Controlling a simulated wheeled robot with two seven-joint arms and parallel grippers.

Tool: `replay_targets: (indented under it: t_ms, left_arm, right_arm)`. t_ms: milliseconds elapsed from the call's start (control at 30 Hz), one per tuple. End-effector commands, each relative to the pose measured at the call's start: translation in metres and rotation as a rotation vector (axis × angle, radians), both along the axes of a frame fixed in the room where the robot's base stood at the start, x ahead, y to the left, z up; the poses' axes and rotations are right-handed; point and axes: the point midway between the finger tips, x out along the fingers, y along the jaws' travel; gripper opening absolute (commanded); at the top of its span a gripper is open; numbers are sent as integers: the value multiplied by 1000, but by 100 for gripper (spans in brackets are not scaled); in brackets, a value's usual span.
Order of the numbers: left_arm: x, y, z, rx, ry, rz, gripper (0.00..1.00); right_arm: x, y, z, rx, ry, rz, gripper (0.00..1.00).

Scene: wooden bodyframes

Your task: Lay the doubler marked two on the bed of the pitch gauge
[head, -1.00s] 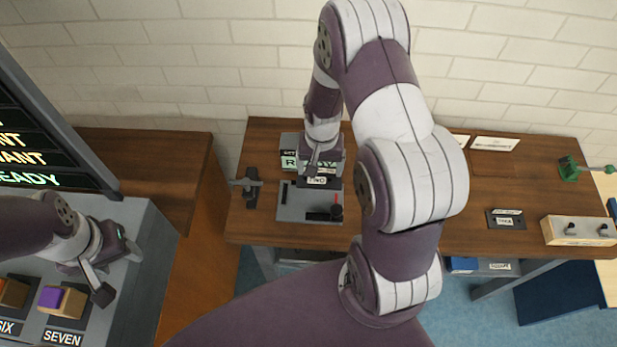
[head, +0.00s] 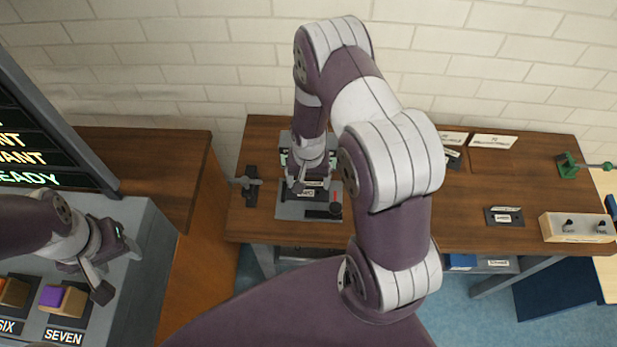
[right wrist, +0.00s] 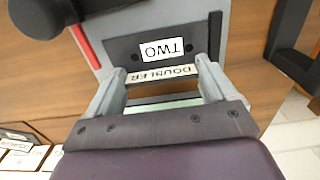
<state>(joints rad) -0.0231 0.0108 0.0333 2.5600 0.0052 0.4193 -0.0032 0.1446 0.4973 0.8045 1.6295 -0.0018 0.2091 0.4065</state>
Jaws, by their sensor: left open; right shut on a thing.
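The doubler marked two is a dark plate (right wrist: 135,45) with a white TWO label and a raised tab reading DOUBLER. My right gripper (right wrist: 163,82) is shut on this tab. In the head view, the doubler (head: 318,193) is at the pitch gauge (head: 290,211), a grey block with a dark piece and a red-topped part at its front right. The grey gauge (right wrist: 112,22) shows around the plate in the right wrist view. I cannot tell whether the plate touches the bed. My left gripper (head: 113,267) is open and empty above the grey console at left.
The console holds blocks labelled SIX and SEVEN (head: 65,300). A dark clamp (head: 249,185) stands left of the gauge. Another labelled dark plate (head: 504,217), a wooden block with knobs (head: 578,228) and a green clamp (head: 568,166) are at right.

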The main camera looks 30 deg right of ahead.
Motion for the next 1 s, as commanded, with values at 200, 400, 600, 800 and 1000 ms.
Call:
replay_targets:
  t_ms: [200, 400, 600, 800, 1000]
  left_arm:
    - [0, 0, -2, 0, 0, 0, 55]
    - [0, 0, -2, 0, 0, 0, 55]
    - [0, 0, -2, 0, 0, 0, 55]
    - [0, 0, -2, 0, 0, 0, 55]
    - [0, 0, 4, 0, 0, 0, 55]
  right_arm:
    - [0, 0, -3, 1, 1, 0, 100]
    - [-1, 0, -3, 0, 2, 0, 100]
    - [-1, 0, -3, 0, 2, 0, 100]
    - [-1, 0, -3, 0, 2, 0, 100]
    - [-1, 0, 4, 0, 2, 0, 100]
